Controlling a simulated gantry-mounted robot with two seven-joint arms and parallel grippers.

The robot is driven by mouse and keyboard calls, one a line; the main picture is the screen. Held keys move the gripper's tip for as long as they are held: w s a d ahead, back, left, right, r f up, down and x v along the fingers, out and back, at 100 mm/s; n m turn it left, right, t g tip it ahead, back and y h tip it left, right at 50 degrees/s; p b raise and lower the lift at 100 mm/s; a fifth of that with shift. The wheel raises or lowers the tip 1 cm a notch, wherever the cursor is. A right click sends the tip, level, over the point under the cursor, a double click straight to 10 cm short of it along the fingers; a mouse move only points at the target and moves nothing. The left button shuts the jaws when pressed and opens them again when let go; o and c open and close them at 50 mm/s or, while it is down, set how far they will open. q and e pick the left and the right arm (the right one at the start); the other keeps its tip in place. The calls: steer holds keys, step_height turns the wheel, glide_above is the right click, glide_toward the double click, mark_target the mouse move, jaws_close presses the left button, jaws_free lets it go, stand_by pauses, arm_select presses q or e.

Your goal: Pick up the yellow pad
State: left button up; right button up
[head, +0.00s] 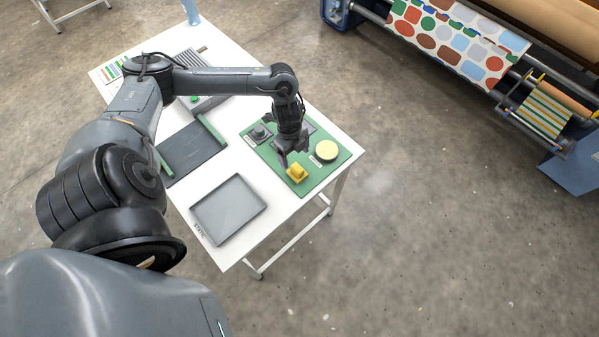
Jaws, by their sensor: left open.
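Two yellow things lie on the green mat (318,184) at the right end of the white table: a round, flat pale-yellow disc (327,150) and a smaller, deeper-yellow blocky piece (297,173) near the mat's front edge. I cannot tell for certain which is the yellow pad. My left gripper (293,158) points down over the mat, open and empty. In the picture it is just above the blocky piece and left of the disc. Its height over the mat is hard to judge. My right gripper is not in view.
A dark grey knob-like piece (260,132) sits on the mat left of my gripper. A grey tray (228,208) and a dark plate (192,153) with green edges lie further left on the white table (256,229). The press with patterned cloth (455,40) stands apart at upper right.

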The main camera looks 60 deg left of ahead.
mark_target(297, 167)
arm_select(q)
step_height(297, 167, down, 3)
steer(key=shift+d+r, duration=0.15)
steer(key=shift+d+f, duration=0.15)
steer(key=shift+f, duration=0.55)
steer(key=f, duration=0.2)
steer(key=d+f, duration=0.1)
steer(key=shift+d+f+b, duration=0.15)
steer(key=shift+f+b, duration=0.25)
steer(key=shift+f, duration=0.45)
steer(key=shift+w, duration=0.1)
steer(key=c, duration=1.1)
steer(key=shift+c, duration=0.2)
steer(key=shift+r, duration=0.2)
